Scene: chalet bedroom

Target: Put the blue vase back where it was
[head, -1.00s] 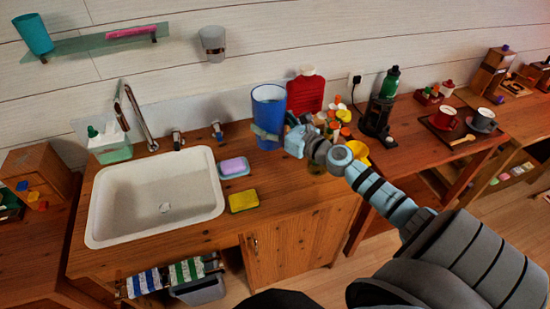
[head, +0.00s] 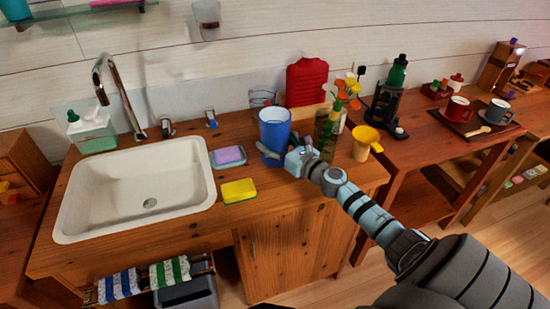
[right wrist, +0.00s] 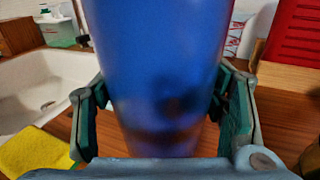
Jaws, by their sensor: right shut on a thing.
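The blue vase (head: 274,128) is a tall, translucent blue cup shape, upright at the right end of the sink counter. My right gripper (head: 270,150) is around its lower part, shut on it. In the right wrist view the vase (right wrist: 155,75) fills the middle, with a green-padded finger of the gripper (right wrist: 158,115) on each side. The vase is at or just above the counter top (head: 215,240); I cannot tell if its base touches. My left gripper is in neither view.
A red hot-water bottle (head: 306,80) is behind.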

